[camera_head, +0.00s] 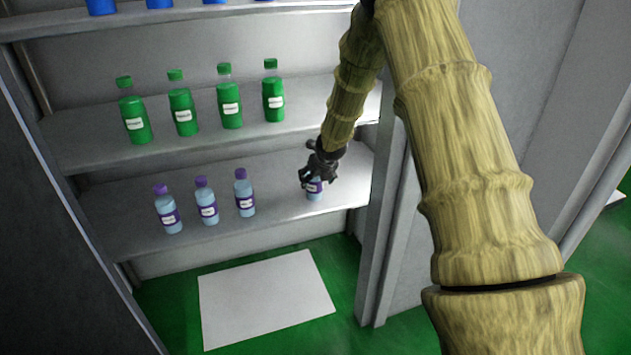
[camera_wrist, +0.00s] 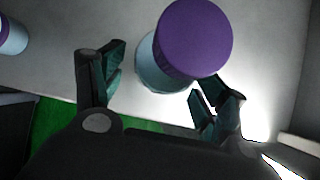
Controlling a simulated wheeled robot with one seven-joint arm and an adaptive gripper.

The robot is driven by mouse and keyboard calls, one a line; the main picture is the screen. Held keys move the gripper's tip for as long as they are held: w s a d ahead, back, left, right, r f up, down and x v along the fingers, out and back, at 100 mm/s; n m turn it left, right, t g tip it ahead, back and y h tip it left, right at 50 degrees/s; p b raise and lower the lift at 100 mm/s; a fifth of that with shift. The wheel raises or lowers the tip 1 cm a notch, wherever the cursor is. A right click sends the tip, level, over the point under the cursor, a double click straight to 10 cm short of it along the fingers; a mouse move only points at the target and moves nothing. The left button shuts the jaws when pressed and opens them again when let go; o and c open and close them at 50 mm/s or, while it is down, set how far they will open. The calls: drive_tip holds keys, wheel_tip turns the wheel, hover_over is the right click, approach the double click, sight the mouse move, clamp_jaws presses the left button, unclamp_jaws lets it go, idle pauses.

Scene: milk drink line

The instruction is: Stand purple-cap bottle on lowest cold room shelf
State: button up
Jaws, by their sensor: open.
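A bottle with a purple cap (camera_wrist: 195,38) stands upright on the lowest shelf (camera_head: 270,205), at its right end. In the head view its light-blue lower part with a purple label (camera_head: 314,190) shows below my gripper (camera_head: 322,172), which hides its cap. In the wrist view my gripper (camera_wrist: 160,95) is open, with one dark finger on the left and one on the right. The bottle is at the fingertips, partly between them. A gap shows at the left finger; I cannot tell whether the right finger touches the bottle.
Several purple-cap bottles (camera_head: 207,201) stand in a row on the left of the same shelf. Green bottles (camera_head: 182,104) stand on the shelf above. A grey side wall (camera_head: 378,220) is close on the right. A white sheet (camera_head: 265,297) lies on the green floor.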

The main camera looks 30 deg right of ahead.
drive_tip(key=d+v, duration=0.1)
drive_tip(key=v, duration=0.4)
drive_tip(key=s+a+f+n+g+h, duration=0.15)
drive_tip(key=s+a+f+n, duration=0.25)
drive_tip(key=s+f+n, duration=0.5)
drive_tip(key=s+a+f+n+g, duration=0.3)
drive_tip(key=s+a+f+n, duration=0.15)
drive_tip(key=s+f, duration=0.5)
drive_tip(key=s+a+f+n+g+h, duration=0.15)
drive_tip(key=s+a+f+n, duration=0.25)
drive_tip(key=s+f+n, duration=0.55)
drive_tip(key=s+a+f+n+y, duration=0.2)
drive_tip(key=s+a+n, duration=0.5)
drive_tip(key=s, duration=0.4)
drive_tip(key=s+a+f+n+y, duration=0.2)
drive_tip(key=s+a+n, duration=0.6)
drive_tip(key=s, duration=0.3)
drive_tip(key=shift+a+y, duration=0.3)
drive_tip(key=shift+a, duration=0.45)
